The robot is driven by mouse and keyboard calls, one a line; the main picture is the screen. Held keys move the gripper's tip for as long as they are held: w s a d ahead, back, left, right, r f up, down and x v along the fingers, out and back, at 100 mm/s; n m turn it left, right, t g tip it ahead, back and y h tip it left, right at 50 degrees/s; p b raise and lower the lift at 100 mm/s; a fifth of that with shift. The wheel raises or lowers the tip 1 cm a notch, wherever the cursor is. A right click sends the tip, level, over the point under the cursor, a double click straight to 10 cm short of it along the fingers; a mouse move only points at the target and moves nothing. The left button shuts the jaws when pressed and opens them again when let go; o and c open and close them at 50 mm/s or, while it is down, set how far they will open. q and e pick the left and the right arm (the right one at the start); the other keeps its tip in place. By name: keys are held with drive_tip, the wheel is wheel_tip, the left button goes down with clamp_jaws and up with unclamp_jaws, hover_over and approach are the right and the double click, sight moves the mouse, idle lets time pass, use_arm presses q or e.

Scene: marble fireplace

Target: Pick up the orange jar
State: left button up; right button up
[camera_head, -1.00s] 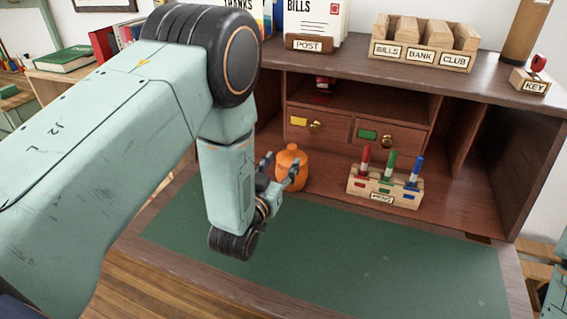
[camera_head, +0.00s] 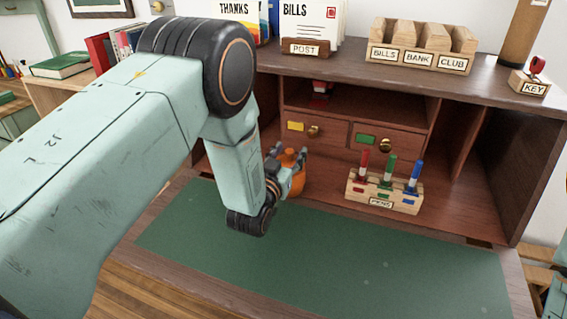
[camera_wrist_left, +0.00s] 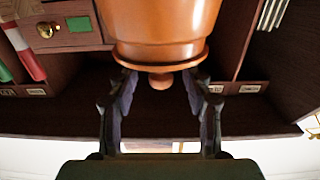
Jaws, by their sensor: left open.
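The orange jar (camera_head: 297,184) stands upright on the desk, in front of the small drawers. My left gripper (camera_head: 287,161) is at the jar and partly hides it in the head view. Its fingers are open, one on each side of the jar. In the left wrist view the jar (camera_wrist_left: 165,25) fills the top middle, upside down in the picture, with its rim and small round knob towards the gripper. The open fingers of the left gripper (camera_wrist_left: 160,84) reach up towards the rim on both sides. Whether they touch it I cannot tell. My right gripper is not in view.
A wooden pen holder (camera_head: 384,196) with red, green and blue pens stands right of the jar. The drawers (camera_head: 337,136) are close behind the jar. The green desk mat (camera_head: 330,255) in front is clear. Card and letter holders stand on the shelf above.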

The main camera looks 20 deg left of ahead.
use_arm(q)
drive_tip(key=shift+w+r, duration=0.2)
drive_tip(key=shift+w+f, duration=0.15)
drive_tip(key=shift+w, duration=0.15)
drive_tip(key=shift+s, duration=0.2)
drive_tip(key=c, duration=0.6)
drive_tip(key=shift+w, duration=0.1)
clamp_jaws()
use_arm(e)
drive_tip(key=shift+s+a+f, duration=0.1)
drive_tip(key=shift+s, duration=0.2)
use_arm(q)
drive_tip(key=o, duration=0.6)
unclamp_jaws()
